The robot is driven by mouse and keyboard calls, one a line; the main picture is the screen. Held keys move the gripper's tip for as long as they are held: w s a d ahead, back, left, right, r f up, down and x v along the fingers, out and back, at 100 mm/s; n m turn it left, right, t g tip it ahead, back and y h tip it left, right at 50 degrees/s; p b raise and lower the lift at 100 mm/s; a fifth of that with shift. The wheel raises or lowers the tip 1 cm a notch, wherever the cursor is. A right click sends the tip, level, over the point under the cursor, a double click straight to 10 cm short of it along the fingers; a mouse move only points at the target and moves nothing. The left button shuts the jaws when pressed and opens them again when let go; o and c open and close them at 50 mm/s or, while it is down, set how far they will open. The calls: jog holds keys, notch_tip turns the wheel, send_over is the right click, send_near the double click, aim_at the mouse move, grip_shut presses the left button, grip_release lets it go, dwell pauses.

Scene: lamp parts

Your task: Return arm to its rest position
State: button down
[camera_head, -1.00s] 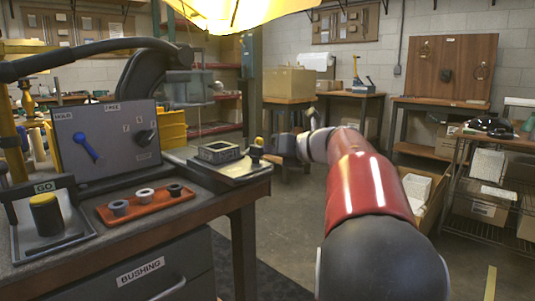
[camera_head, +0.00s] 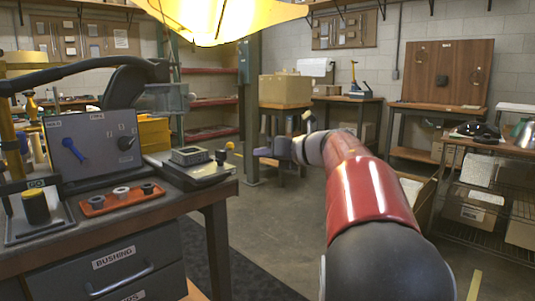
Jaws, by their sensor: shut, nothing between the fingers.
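My red and black arm reaches forward from the lower right of the head view. My gripper (camera_head: 262,151) is at its far end, small in the picture, to the right of the workbench's far corner. The fingers look closed and hold nothing. Part of the wrist is hidden behind the arm links. The gripper is in the air, apart from the workbench (camera_head: 150,217).
On the bench are an orange tray (camera_head: 105,206) with several bushings, a grey panel (camera_head: 95,150) with a blue lever (camera_head: 73,149), and a square fixture (camera_head: 189,156). A yellow lamp shade (camera_head: 225,15) hangs above. A wire shelf (camera_head: 485,205) stands at right. The floor between is clear.

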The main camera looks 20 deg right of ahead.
jog(key=shift+w, duration=0.1)
jog(key=s+r+m+t+h, duration=0.4)
jog(key=s+m+h, duration=0.4)
jog(key=m, duration=1.2)
jog(key=s+a+f+m+g, duration=0.4)
jog(key=s+a+f+m, duration=0.1)
jog(key=s+f, duration=0.3)
jog(key=s+a+f+m+g+y+p, duration=0.1)
jog(key=s+a+f+m+g, duration=0.3)
jog(key=s+f+m, duration=0.2)
jog(key=s+a+f+m+g, duration=0.4)
jog(key=s+f, duration=0.6)
jog(key=f, duration=0.3)
jog(key=shift+s+a+m+p, duration=0.25)
jog(key=shift+a+m+p, duration=0.15)
jog(key=shift+a+m, duration=0.4)
